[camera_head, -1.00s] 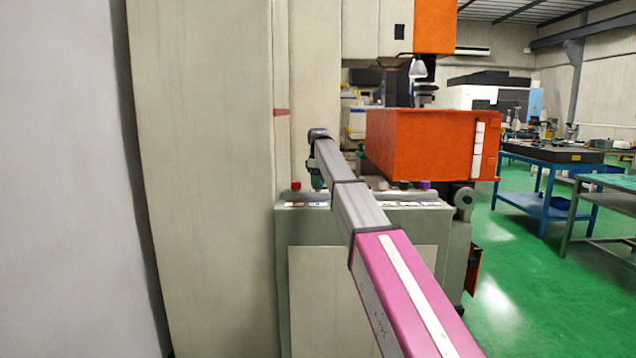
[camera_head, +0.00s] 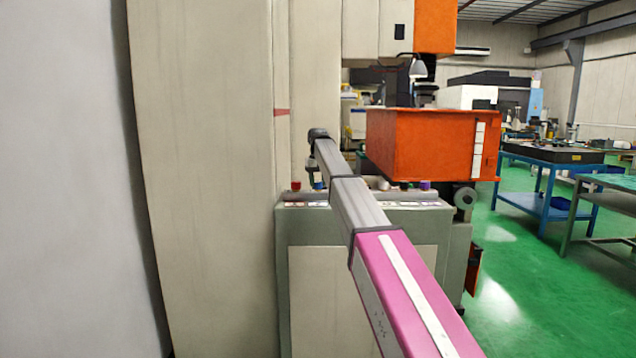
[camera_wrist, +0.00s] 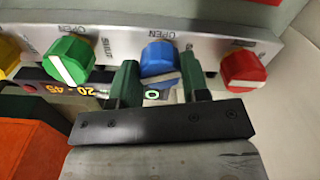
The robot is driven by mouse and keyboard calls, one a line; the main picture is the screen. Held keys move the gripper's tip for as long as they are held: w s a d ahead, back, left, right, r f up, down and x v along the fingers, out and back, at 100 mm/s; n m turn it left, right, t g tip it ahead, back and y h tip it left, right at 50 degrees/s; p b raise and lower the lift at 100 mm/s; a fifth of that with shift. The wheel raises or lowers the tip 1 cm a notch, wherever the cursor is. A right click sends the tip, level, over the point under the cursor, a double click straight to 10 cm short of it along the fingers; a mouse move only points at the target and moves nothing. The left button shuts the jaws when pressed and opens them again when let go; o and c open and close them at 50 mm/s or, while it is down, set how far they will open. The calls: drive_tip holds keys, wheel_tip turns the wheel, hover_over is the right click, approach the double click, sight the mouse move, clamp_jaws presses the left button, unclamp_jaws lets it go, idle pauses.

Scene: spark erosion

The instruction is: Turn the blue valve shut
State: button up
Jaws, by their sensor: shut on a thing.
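The blue valve (camera_wrist: 158,58) is a round knob in the middle of the wrist view, on a grey panel under an OPEN label. It has a pale bar across its near face, lying close to level in the picture. My gripper (camera_wrist: 159,68) has one dark green finger on each side of the knob and is shut on it. The fingers hide part of the knob's sides.
A green knob (camera_wrist: 69,60) sits left of the blue valve and a red knob (camera_wrist: 242,71) right, both close to the fingers. A yellow knob (camera_wrist: 8,55) is at the far left. An orange tank (camera_head: 420,145) stands right of my arm.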

sight(318, 182)
drive_tip(key=m, duration=0.4)
drive_tip(key=shift+m, duration=0.4)
idle(0.4)
drive_tip(key=o, duration=0.9)
drive_tip(key=shift+o, duration=0.2)
drive_tip(key=shift+r, duration=0.1)
wheel_tip(318, 182, up, 11)
